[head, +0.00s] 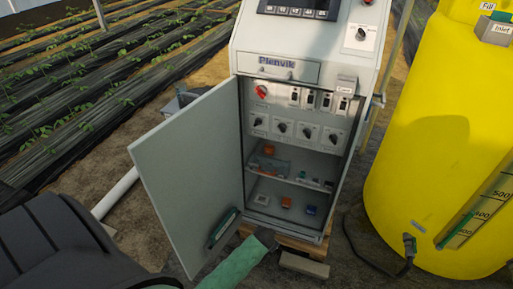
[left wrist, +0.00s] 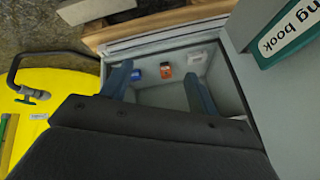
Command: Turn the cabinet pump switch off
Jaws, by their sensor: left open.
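The open cabinet (head: 241,130) stands in the middle of the head view, its door (head: 190,165) swung out to the left. Inside, the upper panel holds a red rotary switch (head: 262,91) and several small switches (head: 309,99). Below is a row of black knobs (head: 282,127). Their labels are too small to read, so I cannot tell which is the pump switch. My left gripper (left wrist: 160,82) is open and empty in the left wrist view, its fingers apart before the cabinet's lower interior. My right gripper is not in view.
A green-labelled book (left wrist: 288,35) sits at the door's inside. An orange item (left wrist: 193,82) and a blue item (left wrist: 138,71) lie in the cabinet bottom. A yellow tank (head: 435,140) stands right. Another selector (head: 361,34) is above.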

